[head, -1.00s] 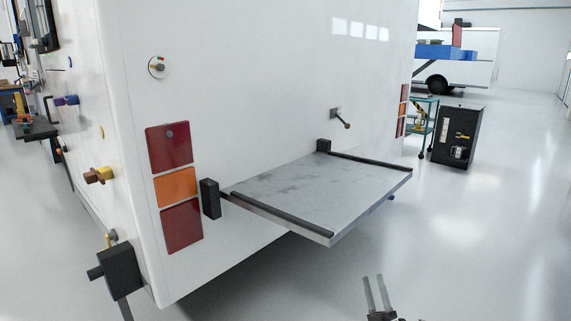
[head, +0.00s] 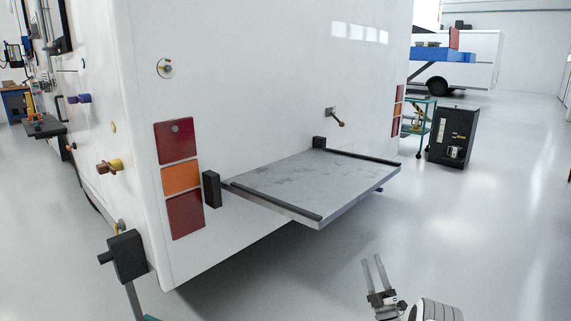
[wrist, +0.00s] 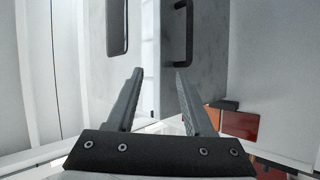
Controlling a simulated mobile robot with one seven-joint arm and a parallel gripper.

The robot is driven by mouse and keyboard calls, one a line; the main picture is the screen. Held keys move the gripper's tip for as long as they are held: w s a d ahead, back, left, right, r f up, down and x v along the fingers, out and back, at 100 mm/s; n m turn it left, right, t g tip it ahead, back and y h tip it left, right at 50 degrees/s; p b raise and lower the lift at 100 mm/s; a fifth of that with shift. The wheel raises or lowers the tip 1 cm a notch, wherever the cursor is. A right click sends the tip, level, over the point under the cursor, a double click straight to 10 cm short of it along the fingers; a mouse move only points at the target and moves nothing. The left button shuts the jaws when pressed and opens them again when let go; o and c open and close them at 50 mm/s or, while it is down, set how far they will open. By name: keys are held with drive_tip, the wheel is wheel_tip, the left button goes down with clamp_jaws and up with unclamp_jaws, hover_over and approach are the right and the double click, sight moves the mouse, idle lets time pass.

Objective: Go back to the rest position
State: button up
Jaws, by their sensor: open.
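My gripper (head: 374,272) shows at the bottom right of the head view, over the bare floor in front of the motorhome's rear platform. Its two fingers are parallel and apart, with nothing between them. In the wrist view my gripper (wrist: 158,75) is also open and empty. Behind the fingers there are pale panels and a dark handle-like bar (wrist: 183,45). The motorhome (head: 260,80) stands to the left, with its flat grey platform (head: 310,185) sticking out from the rear wall. My gripper is apart from the platform.
Red and orange lamps (head: 181,176) are on the rear wall, and a lever (head: 337,117) sticks out above the platform. A black box on a post (head: 126,255) stands at the near corner. A dark cabinet (head: 452,137) and a green trolley (head: 418,125) stand beyond. Floor on the right is clear.

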drive_tip(key=w+a+r+m+g+h, duration=0.25)
drive_tip(key=w+r, duration=0.55)
drive_tip(key=r, duration=0.5)
wheel_tip(320, 180, up, 12)
drive_tip(key=s+a+m+g+h, duration=0.2)
drive_tip(key=m+g+h, duration=0.1)
drive_tip(key=g, duration=0.2)
drive_tip(key=s+a+r+m+g+h, duration=0.1)
drive_tip(key=s+a+r+m+g, duration=0.15)
drive_tip(key=s+r, duration=0.45)
drive_tip(key=s+a+f+m+g, duration=0.2)
drive_tip(key=s+g, duration=0.1)
drive_tip(key=s, duration=1.1)
drive_tip(key=s+a+f+m+g, duration=0.2)
drive_tip(key=s+m+g, duration=0.1)
drive_tip(key=s, duration=1.2)
drive_tip(key=s+a+f+m+g, duration=0.2)
drive_tip(key=s+g, duration=0.1)
drive_tip(key=s, duration=1.1)
wheel_tip(320, 180, up, 23)
drive_tip(key=s+p, duration=0.1)
drive_tip(key=p, duration=2.2)
drive_tip(key=shift+p, duration=0.35)
